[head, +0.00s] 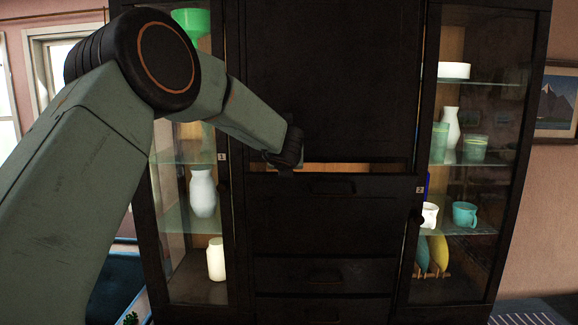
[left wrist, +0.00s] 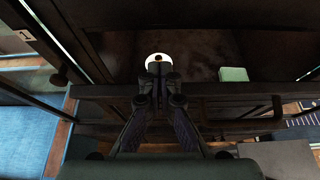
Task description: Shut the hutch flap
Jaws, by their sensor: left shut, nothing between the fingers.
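The hutch flap (head: 333,215) appears to be the dark front panel with a handle in the middle of the cabinet. A lit gap shows between its top edge and the dark panel above, so it is not flush shut. My left gripper (head: 287,162) is at the left part of this gap, close to the flap's top edge; its fingertips are hard to see there. In the left wrist view, my left gripper (left wrist: 158,75) is shut and empty, reaching over a dark edge (left wrist: 215,90). Whether it touches the flap I cannot tell. My right gripper is not in view.
Behind the edge are a white round item (left wrist: 157,59) and a pale green block (left wrist: 233,74). Glass-fronted side sections hold a white vase (head: 202,193), a teal mug (head: 465,214) and other pieces. Drawers (head: 325,273) lie below the flap. A blue seat (head: 112,280) stands at lower left.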

